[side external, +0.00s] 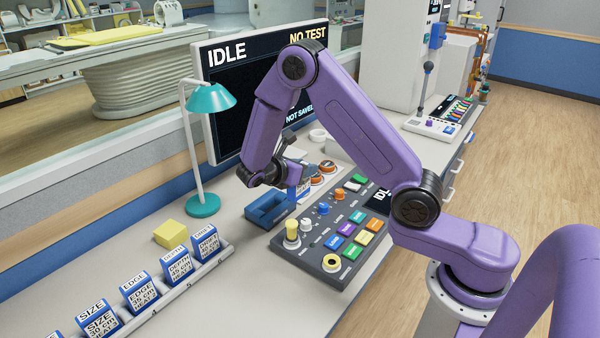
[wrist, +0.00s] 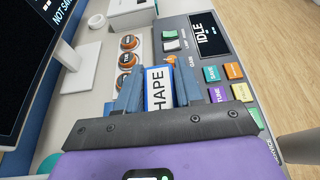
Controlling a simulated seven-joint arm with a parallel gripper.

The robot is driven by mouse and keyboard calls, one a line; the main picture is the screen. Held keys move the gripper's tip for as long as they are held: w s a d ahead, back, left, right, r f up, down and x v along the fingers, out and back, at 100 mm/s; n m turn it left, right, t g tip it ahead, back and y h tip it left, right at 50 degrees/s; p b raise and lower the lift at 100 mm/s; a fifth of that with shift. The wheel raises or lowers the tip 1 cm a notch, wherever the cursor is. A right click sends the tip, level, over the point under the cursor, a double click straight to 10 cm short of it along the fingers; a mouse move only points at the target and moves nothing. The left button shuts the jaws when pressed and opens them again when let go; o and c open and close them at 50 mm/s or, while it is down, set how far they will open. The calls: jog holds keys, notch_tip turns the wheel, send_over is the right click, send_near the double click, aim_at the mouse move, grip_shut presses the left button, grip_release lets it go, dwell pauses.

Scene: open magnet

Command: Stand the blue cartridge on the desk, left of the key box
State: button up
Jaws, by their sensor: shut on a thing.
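The blue cartridge (wrist: 159,90), with a white label reading SHAPE, is in my gripper (wrist: 157,75) in the wrist view. The two blue-grey fingers are shut on its sides. In the side view my gripper (side external: 296,178) is over the desk (side external: 235,260), behind the blue open-topped holder (side external: 268,210) and near the rear left of the button console. The cartridge is mostly hidden there by my arm, and I cannot tell whether its base touches anything. I cannot tell for certain which object is the key box.
The button console (side external: 335,262) has knobs and coloured buttons. Orange round controls (wrist: 128,60) are beside the gripper. A teal lamp (side external: 204,205), monitor (side external: 225,110) and yellow block (side external: 170,234) stand left. Labelled blue cartridges (side external: 140,290) sit in a front rack. A pale box (wrist: 130,12) is beyond.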

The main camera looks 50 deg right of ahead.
jog(key=r, duration=0.1)
jog(key=a+r, duration=0.1)
jog(key=r, duration=0.1)
jog(key=shift+w+r, duration=0.15)
jog(key=w+a+n+t, duration=0.3)
jog(key=a+n+t, duration=0.15)
jog(key=a, duration=1.05)
jog(key=shift+t+y, duration=0.4)
jog(key=shift+t, duration=0.05)
jog(key=shift+d+f, duration=0.15)
jog(key=shift+f, duration=8.9)
jog(key=shift+f, duration=0.6)
jog(key=o, duration=1.2)
jog(key=shift+c, duration=0.2)
